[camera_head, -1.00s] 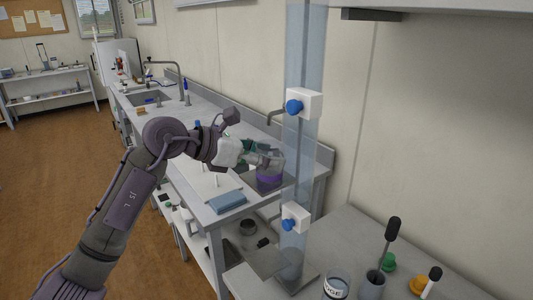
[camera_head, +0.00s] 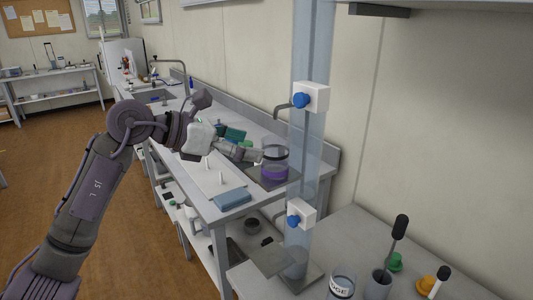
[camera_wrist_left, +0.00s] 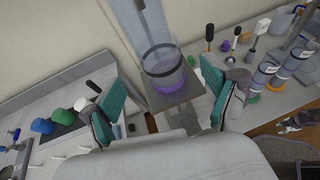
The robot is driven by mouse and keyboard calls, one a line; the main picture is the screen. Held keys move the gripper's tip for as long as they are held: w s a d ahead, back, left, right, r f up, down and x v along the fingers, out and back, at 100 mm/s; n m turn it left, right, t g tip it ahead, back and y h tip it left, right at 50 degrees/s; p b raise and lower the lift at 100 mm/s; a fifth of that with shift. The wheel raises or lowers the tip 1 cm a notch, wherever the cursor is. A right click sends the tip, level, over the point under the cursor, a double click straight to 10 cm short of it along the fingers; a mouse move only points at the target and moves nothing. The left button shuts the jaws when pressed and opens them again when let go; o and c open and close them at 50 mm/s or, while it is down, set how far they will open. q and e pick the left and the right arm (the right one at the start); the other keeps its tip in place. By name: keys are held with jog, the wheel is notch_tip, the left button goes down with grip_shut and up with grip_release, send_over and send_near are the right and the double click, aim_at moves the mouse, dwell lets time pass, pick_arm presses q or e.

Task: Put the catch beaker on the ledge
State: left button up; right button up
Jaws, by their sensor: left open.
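The catch beaker (camera_head: 275,164), clear glass with a purple band near its base, stands upright on the grey ledge (camera_head: 263,184) beside the clear column. In the left wrist view the beaker (camera_wrist_left: 163,62) rests on the square ledge plate (camera_wrist_left: 177,98), ahead of my fingers. My left gripper (camera_head: 257,153) is open on the beaker's left side in the head view. Its teal fingers are spread wide, with nothing held between them. My right gripper is not in view.
The clear column (camera_head: 305,150) carries two white valve blocks with blue knobs. A lower plate (camera_head: 265,258) juts out near its foot. A blue box (camera_head: 231,199) lies on the bench by my arm. Cylinders and tools (camera_head: 379,280) stand on the right table.

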pick_arm(q)
jog(key=b+v, duration=0.1)
jog(key=v, duration=0.5)
jog(key=shift+d, duration=0.1)
